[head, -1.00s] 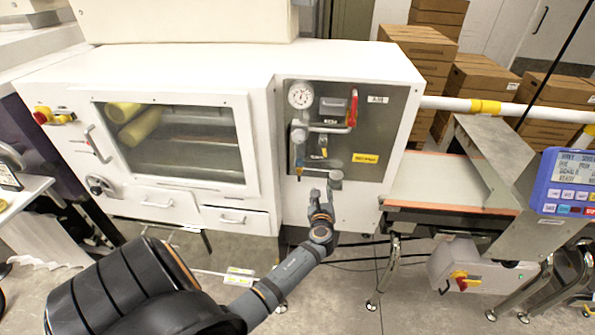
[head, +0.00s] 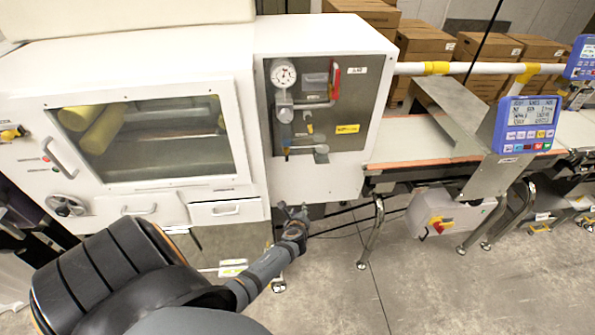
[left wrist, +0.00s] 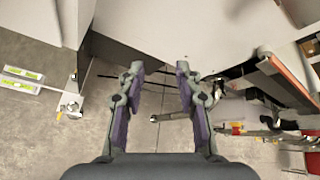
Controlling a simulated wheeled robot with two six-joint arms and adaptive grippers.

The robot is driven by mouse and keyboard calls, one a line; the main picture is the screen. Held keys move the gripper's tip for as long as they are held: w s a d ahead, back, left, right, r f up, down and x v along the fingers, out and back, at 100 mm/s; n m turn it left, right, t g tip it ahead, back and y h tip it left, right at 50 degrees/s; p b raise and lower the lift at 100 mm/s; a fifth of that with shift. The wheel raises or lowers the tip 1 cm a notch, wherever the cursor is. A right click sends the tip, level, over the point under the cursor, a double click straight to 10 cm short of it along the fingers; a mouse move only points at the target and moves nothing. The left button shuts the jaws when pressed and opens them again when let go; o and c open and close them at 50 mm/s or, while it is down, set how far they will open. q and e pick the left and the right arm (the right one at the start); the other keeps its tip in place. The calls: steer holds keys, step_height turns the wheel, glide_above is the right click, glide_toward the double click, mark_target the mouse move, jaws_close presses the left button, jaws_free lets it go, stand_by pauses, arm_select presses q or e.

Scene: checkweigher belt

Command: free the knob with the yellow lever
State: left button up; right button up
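The recessed grey panel (head: 355,110) on the white cabinet carries a round gauge, pipework and a red lever (head: 335,75). A small yellow lever (head: 309,128) sits on the pipework in the panel's lower left. Below it is a grey round knob (head: 321,149) on a short horizontal pipe; whether the yellow lever touches it is too small to tell. My left gripper (head: 292,210) is below the panel, near the cabinet's lower edge, apart from knob and lever. In the left wrist view the left gripper (left wrist: 160,68) is open and empty. My right gripper is not in view.
A windowed door (head: 150,140) and drawers lie left of the panel. A conveyor belt (head: 410,135) with a blue display (head: 526,125) is at the right, with a grey box (head: 445,212) and metal legs under it. The floor in front is clear.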

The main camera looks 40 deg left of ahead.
arm_select(q)
steer(key=shift+w, duration=0.1)
steer(key=m+t+y+b, duration=0.3)
steer(key=m+t+b, duration=0.2)
steer(key=b, duration=0.7)
glide_toward(310, 128)
steer(key=p+x, duration=0.1)
steer(key=x, duration=0.8)
steer(key=shift+a, duration=0.1)
steer(key=shift+c, duration=0.3)
jaws_close()
